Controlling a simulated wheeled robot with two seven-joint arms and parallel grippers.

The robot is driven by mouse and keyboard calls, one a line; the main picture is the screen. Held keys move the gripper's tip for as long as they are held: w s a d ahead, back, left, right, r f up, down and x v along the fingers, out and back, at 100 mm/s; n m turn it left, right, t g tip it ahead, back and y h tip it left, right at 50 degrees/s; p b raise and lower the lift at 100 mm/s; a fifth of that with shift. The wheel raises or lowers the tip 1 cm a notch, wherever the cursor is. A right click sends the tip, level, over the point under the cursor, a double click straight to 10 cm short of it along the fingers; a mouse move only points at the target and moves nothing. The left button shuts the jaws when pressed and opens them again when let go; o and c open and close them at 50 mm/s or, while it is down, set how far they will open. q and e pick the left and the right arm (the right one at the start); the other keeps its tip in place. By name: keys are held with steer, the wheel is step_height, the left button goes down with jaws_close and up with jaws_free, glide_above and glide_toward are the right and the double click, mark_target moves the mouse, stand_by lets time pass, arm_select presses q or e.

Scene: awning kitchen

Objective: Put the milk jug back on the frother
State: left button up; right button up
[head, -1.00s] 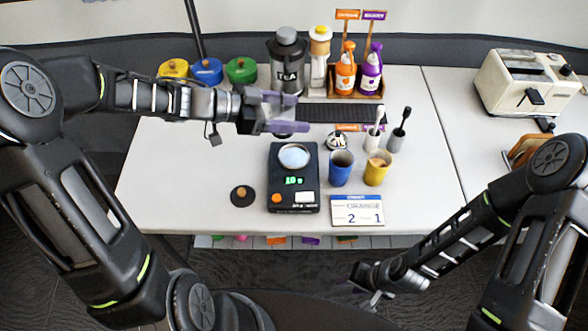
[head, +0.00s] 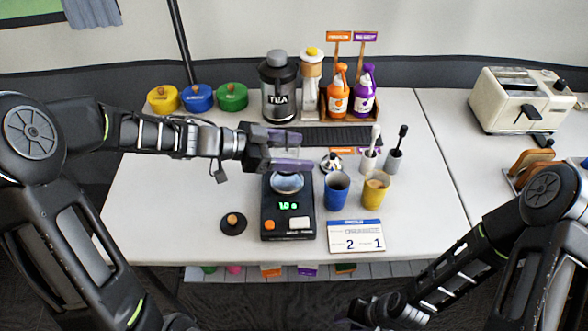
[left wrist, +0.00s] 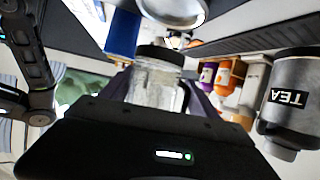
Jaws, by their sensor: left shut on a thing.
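The frother (head: 288,214) is a black box with a green lit display and a round silver top (head: 287,182). It stands on the table in the head view. A silver round thing, seemingly its top, shows at the upper edge of the left wrist view (left wrist: 175,10). My left gripper (head: 296,151) is just behind and above the frother's top. In the left wrist view its purple fingers are shut on a clear glass jug with a dark rim (left wrist: 156,88). The fingers mostly hide the jug in the head view. My right gripper (head: 358,314) is low at the bottom edge, its jaws unclear.
A blue cup (head: 337,190) and a yellow cup (head: 377,190) stand right of the frother. A dark round lid (head: 233,223) lies to its left. The tea canister (head: 279,88) and bottles stand behind. A number card (head: 356,236) lies in front.

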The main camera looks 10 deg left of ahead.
mark_target(295, 177)
arm_select(q)
steer(key=shift+f, duration=0.65)
steer(key=shift+f+b, duration=0.4)
steer(key=shift+f, duration=1.45)
steer(key=shift+f, duration=0.2)
steer(key=o, duration=1.6)
